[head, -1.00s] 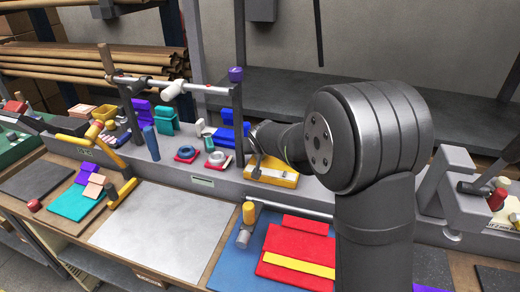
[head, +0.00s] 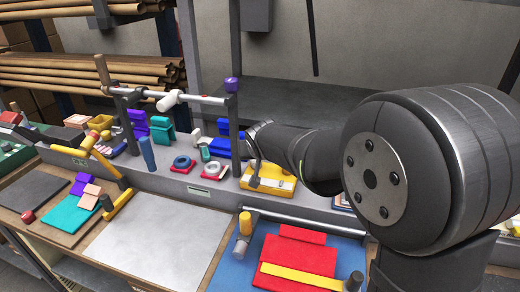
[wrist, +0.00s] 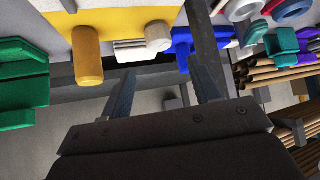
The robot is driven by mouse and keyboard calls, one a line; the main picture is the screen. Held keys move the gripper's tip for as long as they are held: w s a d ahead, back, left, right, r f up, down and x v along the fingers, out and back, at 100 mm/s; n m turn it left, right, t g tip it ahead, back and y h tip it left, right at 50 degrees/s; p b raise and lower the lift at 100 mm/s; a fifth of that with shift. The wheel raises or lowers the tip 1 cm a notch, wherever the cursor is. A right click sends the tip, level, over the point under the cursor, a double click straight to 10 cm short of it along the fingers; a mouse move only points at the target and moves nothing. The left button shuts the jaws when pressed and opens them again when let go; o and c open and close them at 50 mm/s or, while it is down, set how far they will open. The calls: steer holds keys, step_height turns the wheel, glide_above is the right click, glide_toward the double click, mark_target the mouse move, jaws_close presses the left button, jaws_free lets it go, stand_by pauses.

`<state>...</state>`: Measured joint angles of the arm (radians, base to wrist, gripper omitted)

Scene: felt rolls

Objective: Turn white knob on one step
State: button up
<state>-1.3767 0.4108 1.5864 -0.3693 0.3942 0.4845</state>
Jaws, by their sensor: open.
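A white round knob (wrist: 158,36) shows at the top of the wrist view, at the edge of a yellow panel (wrist: 122,14), beside a white ribbed piece (wrist: 131,50). A yellow knob (wrist: 88,55) stands on the same panel to its left. My gripper (wrist: 165,88) is open, its two dark fingers apart with nothing between them; in the picture they lie below the white knob, not touching it. In the head view the yellow panel (head: 268,184) sits on the grey ledge below my arm's end; the fingers and white knob are not clear there.
A blue block (wrist: 197,42) and a green block (wrist: 24,85) flank the panel in the wrist view. In the head view, a post-and-bar frame with a white handle (head: 168,101) stands left. A bare grey sheet (head: 155,228) lies in front.

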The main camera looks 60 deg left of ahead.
steer(key=v, duration=0.8)
steer(key=shift+d, duration=0.15)
steer(key=shift+r, duration=0.1)
steer(key=w+a+r+n+g+h, duration=0.4)
steer(key=w+n, duration=0.2)
steer(key=x, duration=1.7)
steer(key=shift+s+a, duration=0.3)
steer(key=shift+s, duration=0.05)
steer(key=c, duration=1)
